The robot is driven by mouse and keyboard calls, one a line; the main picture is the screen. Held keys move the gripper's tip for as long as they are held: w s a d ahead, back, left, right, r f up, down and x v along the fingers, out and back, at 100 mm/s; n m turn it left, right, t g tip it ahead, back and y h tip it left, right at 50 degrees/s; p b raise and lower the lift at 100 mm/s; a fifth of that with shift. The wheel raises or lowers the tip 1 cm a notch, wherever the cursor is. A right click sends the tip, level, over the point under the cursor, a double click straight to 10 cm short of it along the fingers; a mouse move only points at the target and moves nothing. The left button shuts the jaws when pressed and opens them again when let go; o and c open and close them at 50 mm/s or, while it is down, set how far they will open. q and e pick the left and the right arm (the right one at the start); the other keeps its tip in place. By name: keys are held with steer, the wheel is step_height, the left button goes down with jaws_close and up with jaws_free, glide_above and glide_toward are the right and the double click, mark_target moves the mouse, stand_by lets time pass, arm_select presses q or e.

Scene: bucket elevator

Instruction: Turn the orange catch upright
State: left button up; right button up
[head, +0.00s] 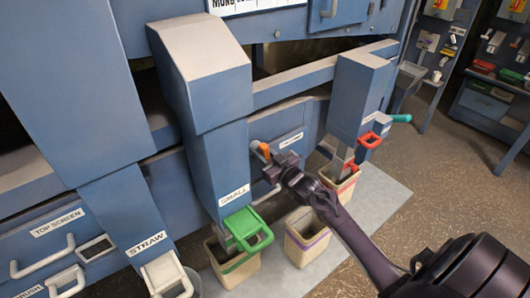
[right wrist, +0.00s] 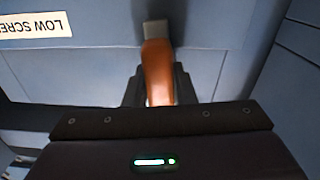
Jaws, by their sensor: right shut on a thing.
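The orange catch (head: 263,149) is a short handle on a grey mount, on the blue front panel to the right of the SMALL chute. In the head view it slants down to the right from its mount, partly hidden by my gripper. My right gripper (head: 277,164) is shut on the catch. In the right wrist view the orange catch (right wrist: 157,72) runs from its grey mount (right wrist: 154,31) down between the dark fingers of my right gripper (right wrist: 157,90). Its lower end is hidden behind the gripper body. My left gripper is not in view.
The SMALL chute (head: 222,165) with a green handle (head: 250,232) stands left of the catch. Tubs, one with a purple band (head: 306,240), stand below. A LOW SCREEN label (right wrist: 38,25) is upside down beside the catch.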

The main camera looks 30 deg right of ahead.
steer(key=shift+m, duration=0.6)
steer(key=shift+f, duration=0.1)
steer(key=o, duration=1)
steer(key=shift+s+d+b, duration=0.15)
steer(key=shift+s+b, duration=0.05)
steer(key=shift+s, duration=1.75)
steer(key=shift+s+d+b, duration=0.15)
steer(key=shift+s+b, duration=0.05)
steer(key=shift+s, duration=1.75)
